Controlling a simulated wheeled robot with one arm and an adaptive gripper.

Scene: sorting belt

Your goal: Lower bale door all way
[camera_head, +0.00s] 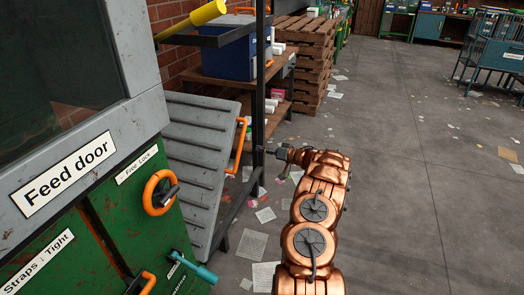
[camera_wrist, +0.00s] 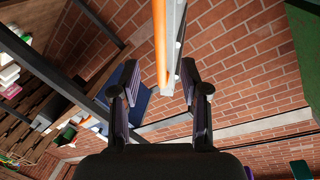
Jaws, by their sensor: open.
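A grey ribbed door panel (camera_head: 197,150), which appears to be the bale door, stands out tilted at the side of the green machine (camera_head: 135,225). An orange bar handle (camera_head: 238,147) is on its right edge. My gripper (camera_head: 270,152) is just right of that handle, partly merged with a dark post. In the wrist view my gripper (camera_wrist: 160,82) is open with its fingers spread. The orange handle (camera_wrist: 160,45) and a pale panel edge (camera_wrist: 176,40) run between and ahead of the fingertips. I cannot tell whether the fingers touch them.
The machine carries a "Feed door" label (camera_head: 64,174) and an orange ring lock (camera_head: 160,192). A dark metal shelf post (camera_head: 259,85) stands close behind my gripper. A workbench with a blue box (camera_head: 228,53) and stacked pallets (camera_head: 305,55) are behind. Grey floor (camera_head: 410,170) lies open to the right.

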